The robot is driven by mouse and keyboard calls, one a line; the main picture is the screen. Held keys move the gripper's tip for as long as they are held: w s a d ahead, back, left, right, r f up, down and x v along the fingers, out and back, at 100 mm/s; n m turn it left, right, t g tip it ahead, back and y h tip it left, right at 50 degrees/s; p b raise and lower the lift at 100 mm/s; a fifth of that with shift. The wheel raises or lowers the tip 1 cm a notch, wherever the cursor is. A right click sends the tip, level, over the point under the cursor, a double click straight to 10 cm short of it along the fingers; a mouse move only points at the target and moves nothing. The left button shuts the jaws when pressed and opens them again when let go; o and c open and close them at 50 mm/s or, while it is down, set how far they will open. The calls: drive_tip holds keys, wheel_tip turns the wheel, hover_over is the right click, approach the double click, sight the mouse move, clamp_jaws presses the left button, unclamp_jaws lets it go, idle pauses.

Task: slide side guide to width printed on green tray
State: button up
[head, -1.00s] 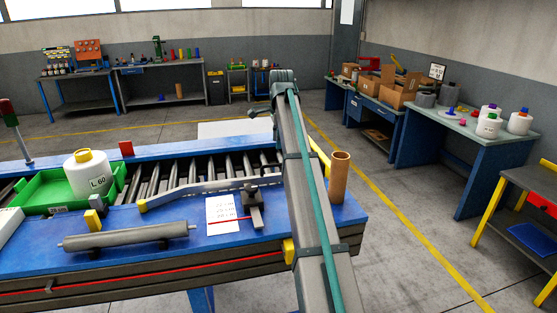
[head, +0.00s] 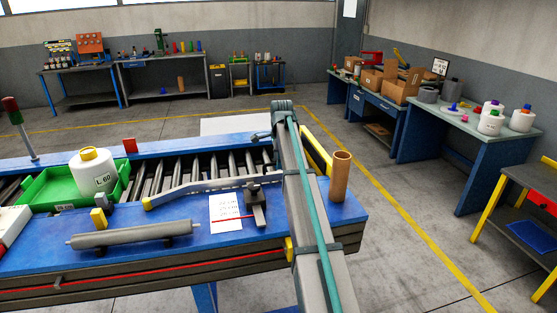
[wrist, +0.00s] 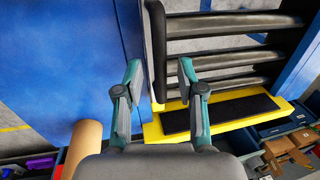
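The green tray (head: 40,196) sits on the roller conveyor at the left in the head view. A white bobbin (head: 92,172) marked "L 60" with a yellow top stands in it. The tray's front label is too small to read surely. The side guide (head: 205,184) is a long grey rail with a yellow tip, along the rollers' near edge. In the wrist view a dark upright bar (wrist: 155,50), perhaps the guide's end, shows between the two teal fingers. My gripper (wrist: 160,68) is open, its fingers apart on either side of that bar. Contact cannot be told.
A dark clamp block (head: 255,203) stands by a white card (head: 230,213) with a red line. A brown tube (head: 340,176) stands at the table's right end, and also shows in the wrist view (wrist: 84,145). A grey roller (head: 135,234) lies in front.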

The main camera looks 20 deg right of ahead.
clamp_jaws()
drive_tip(key=w, duration=0.2)
drive_tip(key=w+d, duration=0.1)
drive_tip(key=w, duration=0.2)
drive_tip(key=shift+b, duration=0.3)
unclamp_jaws()
